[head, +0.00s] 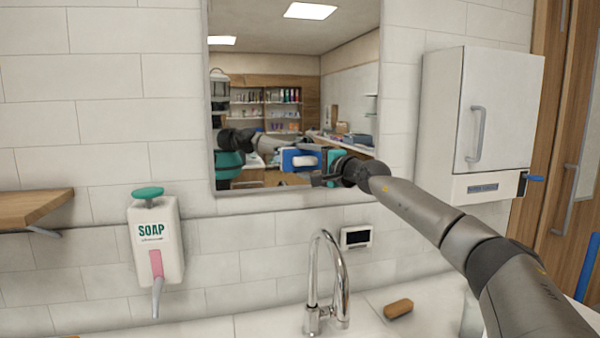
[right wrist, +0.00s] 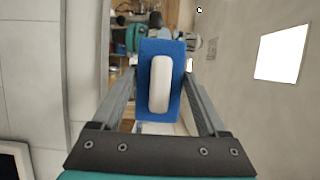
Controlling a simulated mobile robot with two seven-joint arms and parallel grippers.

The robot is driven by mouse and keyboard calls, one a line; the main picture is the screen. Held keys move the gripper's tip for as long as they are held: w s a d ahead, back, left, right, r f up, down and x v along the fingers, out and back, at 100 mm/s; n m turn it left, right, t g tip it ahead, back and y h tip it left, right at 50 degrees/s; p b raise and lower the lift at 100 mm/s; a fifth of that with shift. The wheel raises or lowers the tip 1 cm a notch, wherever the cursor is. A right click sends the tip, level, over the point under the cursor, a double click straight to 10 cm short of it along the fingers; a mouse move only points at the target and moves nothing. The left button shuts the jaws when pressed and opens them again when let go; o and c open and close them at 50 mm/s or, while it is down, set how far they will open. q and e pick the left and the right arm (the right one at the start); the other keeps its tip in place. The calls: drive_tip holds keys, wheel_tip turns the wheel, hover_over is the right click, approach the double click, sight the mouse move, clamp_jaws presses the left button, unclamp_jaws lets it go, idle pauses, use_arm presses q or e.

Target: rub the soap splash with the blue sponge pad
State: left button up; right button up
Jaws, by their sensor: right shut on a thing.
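The blue sponge pad (head: 289,157) has a white grip along its back and is in front of the mirror (head: 262,62) in the head view. My right gripper (head: 325,168) is shut on the pad from the right. In the right wrist view the pad (right wrist: 159,48) stands between the two fingers of my right gripper (right wrist: 160,80), close to the mirror. I cannot tell whether its face touches the glass. I cannot make out the soap splash in either view. My left gripper is not in view.
Below the mirror are a chrome tap (head: 325,285), a brown bar (head: 398,308) and a small dark-screened box (head: 356,237). A soap dispenser (head: 155,240) and a wooden shelf (head: 30,205) are at left. A white cabinet (head: 490,110) hangs at right.

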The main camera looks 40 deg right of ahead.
sight(318, 159)
drive_tip(key=shift+s+d+f+b, duration=0.1)
drive_tip(key=shift+s+d+b, duration=0.15)
drive_tip(key=shift+d+b, duration=0.3)
drive_tip(key=shift+s+d+b, duration=0.25)
drive_tip(key=shift+d+b, duration=0.15)
drive_tip(key=shift+b, duration=0.1)
drive_tip(key=shift+s+d+r, duration=0.25)
drive_tip(key=shift+s+d, duration=0.1)
drive_tip(key=shift+d, duration=0.2)
drive_tip(key=shift+w+a+f+p, duration=0.1)
drive_tip(key=shift+w+a+p, duration=0.3)
drive_tip(key=shift+a+p, duration=0.3)
drive_tip(key=shift+w+a+p, duration=0.4)
drive_tip(key=shift+a+p, duration=0.15)
drive_tip(key=shift+a, duration=0.15)
